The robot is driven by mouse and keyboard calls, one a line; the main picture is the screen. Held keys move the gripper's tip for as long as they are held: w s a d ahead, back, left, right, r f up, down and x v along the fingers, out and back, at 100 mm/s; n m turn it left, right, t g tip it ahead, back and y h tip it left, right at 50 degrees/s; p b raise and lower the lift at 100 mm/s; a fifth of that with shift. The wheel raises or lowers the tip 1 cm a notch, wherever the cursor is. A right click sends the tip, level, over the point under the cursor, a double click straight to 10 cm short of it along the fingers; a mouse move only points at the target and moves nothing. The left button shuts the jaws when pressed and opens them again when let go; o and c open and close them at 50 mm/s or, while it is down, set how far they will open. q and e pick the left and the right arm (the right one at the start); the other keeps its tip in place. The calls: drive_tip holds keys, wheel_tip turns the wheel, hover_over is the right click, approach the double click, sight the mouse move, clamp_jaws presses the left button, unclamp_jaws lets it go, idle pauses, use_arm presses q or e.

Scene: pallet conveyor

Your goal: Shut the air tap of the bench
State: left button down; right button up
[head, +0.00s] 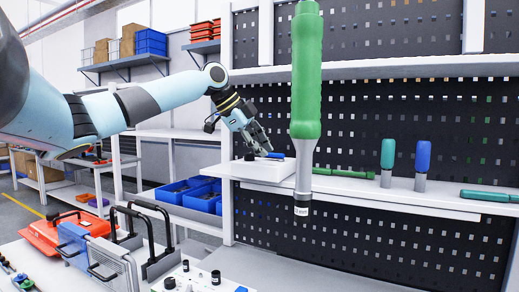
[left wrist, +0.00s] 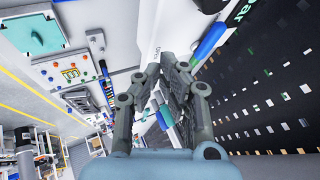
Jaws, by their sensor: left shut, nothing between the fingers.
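My left gripper (head: 262,148) is shut and empty, reaching in from the left over the middle shelf of the bench. It also shows in the left wrist view (left wrist: 176,62), its fingers together. A small blue lever-like part (head: 276,155), which looks like the air tap's handle, lies at the fingertips on top of a white block (head: 258,171) at the shelf's left end. Whether the fingers touch it I cannot tell. The tap's body cannot be made out. In the left wrist view a blue bar (left wrist: 208,44) shows just right of the fingers. My right gripper is not in view.
A green-handled tool (head: 306,75) hangs in front of the shelf. Green and blue upright tools (head: 388,160) stand farther right on the shelf (head: 350,188). Blue bins (head: 204,196), an orange case (head: 60,228) and black-handled cases (head: 150,235) are below left.

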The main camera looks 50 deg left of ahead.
use_arm(q)
drive_tip(key=b+v, duration=0.6)
drive_tip(key=v, duration=0.2)
drive_tip(key=shift+r, duration=0.2)
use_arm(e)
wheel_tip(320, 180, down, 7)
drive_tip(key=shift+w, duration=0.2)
